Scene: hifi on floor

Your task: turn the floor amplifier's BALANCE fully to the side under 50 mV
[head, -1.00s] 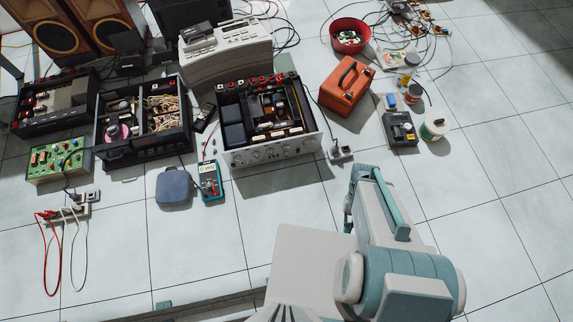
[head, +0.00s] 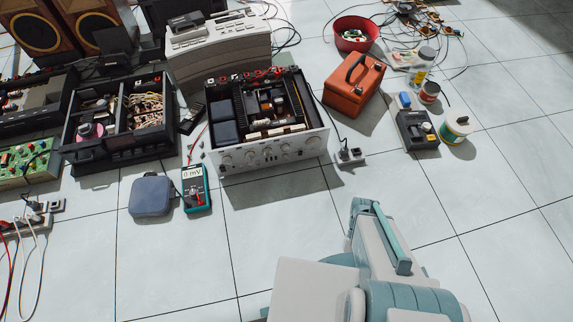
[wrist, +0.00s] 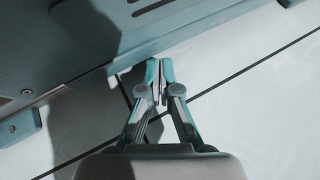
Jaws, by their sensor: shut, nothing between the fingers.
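The amplifier (head: 270,162) stands on the floor near the middle of the head view, its top open and its silver front facing me. Several knobs (head: 267,154) line the front; their labels are too small to read, so I cannot tell which is BALANCE. A green multimeter (head: 196,196) lies to its front left. Its display (head: 193,173) shows a value in mV that I cannot read surely. My gripper (wrist: 158,75) is shut and empty in the wrist view, low over the tiles beside a teal-grey panel. It is hidden in the head view and apart from the amplifier.
A blue-grey pouch (head: 151,196) lies left of the multimeter. Another open chassis (head: 88,158) stands left. The tiles (head: 270,215) before the amplifier are clear.

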